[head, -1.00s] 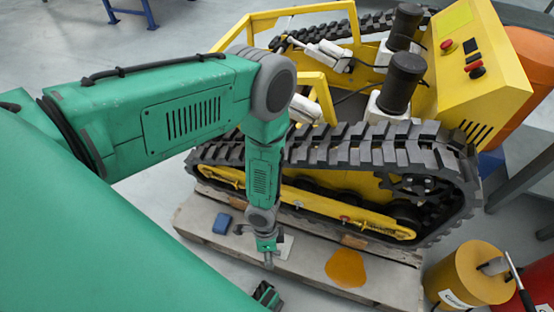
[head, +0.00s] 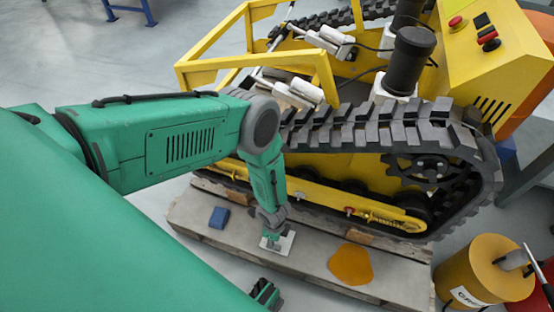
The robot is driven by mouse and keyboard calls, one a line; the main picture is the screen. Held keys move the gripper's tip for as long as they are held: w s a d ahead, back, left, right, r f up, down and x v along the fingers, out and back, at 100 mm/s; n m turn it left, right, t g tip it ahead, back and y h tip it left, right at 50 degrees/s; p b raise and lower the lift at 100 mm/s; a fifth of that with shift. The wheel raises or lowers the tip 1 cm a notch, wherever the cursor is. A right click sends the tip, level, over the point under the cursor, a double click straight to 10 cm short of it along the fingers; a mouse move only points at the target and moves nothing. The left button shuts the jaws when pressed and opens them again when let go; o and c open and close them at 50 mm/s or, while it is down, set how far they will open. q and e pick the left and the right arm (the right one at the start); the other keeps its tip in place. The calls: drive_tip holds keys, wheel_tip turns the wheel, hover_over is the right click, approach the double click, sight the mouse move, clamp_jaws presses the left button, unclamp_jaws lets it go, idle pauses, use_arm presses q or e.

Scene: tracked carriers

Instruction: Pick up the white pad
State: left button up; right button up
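The white pad (head: 286,245) is a small flat pale square on the grey platform beside the yellow tracked carrier (head: 330,195). My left arm comes in from the left and bends down to it. My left gripper (head: 270,241) points down over the left part of the pad and hides some of it. The fingers are too small to tell whether they are open or shut, or whether they touch the pad. The pad appears to lie flat on the platform.
A blue block (head: 219,217) lies on the platform (head: 318,257) left of the pad, and an orange patch (head: 350,264) lies to its right. The carrier's black track (head: 385,140) rises close behind. A yellow canister (head: 484,270) stands at the lower right.

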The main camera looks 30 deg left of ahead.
sight(283, 246)
use_arm(q)
drive_tip(key=shift+d+f+b, duration=0.1)
drive_tip(key=shift+f+b, duration=0.25)
drive_tip(key=shift+f, duration=0.35)
wheel_tip(283, 246, down, 4)
drive_tip(key=b, duration=0.4)
drive_tip(key=shift+s+f, duration=0.15)
drive_tip(key=shift+f+b, duration=0.5)
drive_tip(key=shift+r, duration=0.15)
use_arm(e)
wheel_tip(283, 246, down, 6)
use_arm(q)
clamp_jaws()
use_arm(e)
drive_tip(key=shift+f, duration=0.1)
